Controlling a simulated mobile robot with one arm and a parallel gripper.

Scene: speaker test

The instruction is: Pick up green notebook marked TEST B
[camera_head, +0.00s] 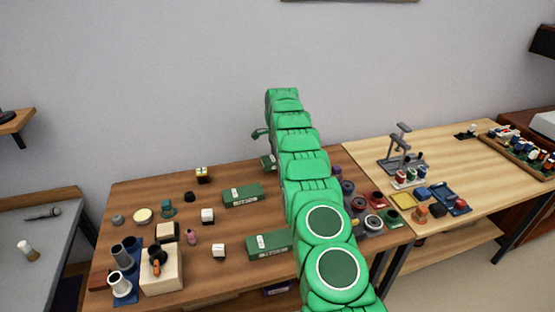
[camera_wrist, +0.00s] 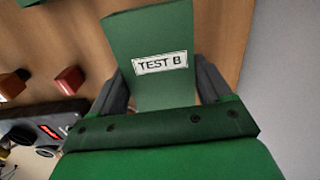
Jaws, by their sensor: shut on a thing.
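The green notebook marked TEST B (camera_wrist: 140,35) shows in the wrist view, its white label facing the camera. My gripper (camera_wrist: 162,88) is shut on it, with one dark finger at each side edge of the notebook. Brown wood shows behind it, and I cannot tell whether the notebook touches the table. In the head view my green arm reaches over the brown table and hides most of the gripper and the held notebook.
Two green boxes with white labels (camera_head: 243,195) (camera_head: 268,245) lie on the brown table (camera_head: 130,205) left of my arm. Small blocks and cups crowd the table's left part. Round pieces and trays stand right of my arm. A lighter table (camera_head: 455,155) holds a grey stand (camera_head: 402,145).

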